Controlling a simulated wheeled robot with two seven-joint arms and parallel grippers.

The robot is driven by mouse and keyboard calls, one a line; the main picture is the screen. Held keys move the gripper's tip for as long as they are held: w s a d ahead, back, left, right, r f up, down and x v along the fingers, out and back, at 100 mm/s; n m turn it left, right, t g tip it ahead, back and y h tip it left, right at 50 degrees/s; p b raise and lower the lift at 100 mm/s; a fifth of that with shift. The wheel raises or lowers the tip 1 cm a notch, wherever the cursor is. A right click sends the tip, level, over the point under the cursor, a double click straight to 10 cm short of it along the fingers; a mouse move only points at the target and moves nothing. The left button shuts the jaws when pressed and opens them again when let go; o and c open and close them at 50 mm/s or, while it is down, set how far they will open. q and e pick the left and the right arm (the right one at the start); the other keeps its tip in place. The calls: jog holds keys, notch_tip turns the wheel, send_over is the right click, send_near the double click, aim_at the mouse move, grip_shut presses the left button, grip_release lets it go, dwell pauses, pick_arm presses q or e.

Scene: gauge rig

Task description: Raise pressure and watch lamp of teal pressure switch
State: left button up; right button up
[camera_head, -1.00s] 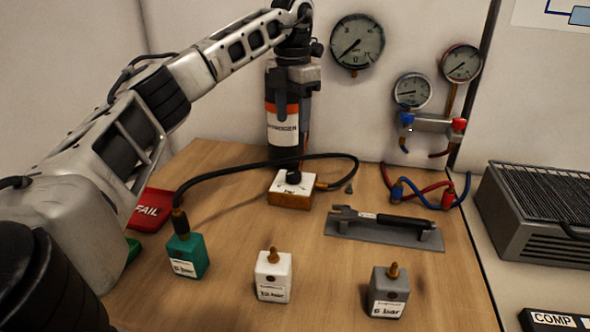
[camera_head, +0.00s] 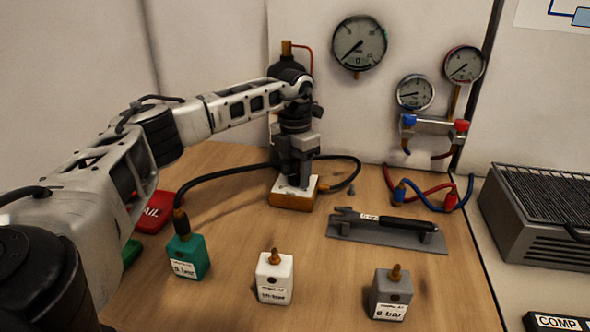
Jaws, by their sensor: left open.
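The teal pressure switch (camera_head: 187,257) stands at the left front of the wooden bench, its label reading a bar value. A black hose (camera_head: 225,172) runs from its top fitting to the white-topped, brass-coloured valve block (camera_head: 291,203). No lit lamp is clear on the switch. My right gripper is not in view.
A white switch (camera_head: 274,278) and a grey switch (camera_head: 390,294) stand at the front. A wrench lies on a grey holder (camera_head: 365,236). A red FAIL tray (camera_head: 155,213) is partly behind my left arm. The nitrogen bottle (camera_head: 288,66) is mostly hidden.

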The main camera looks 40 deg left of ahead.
pick_arm(q)
jog(key=c, duration=1)
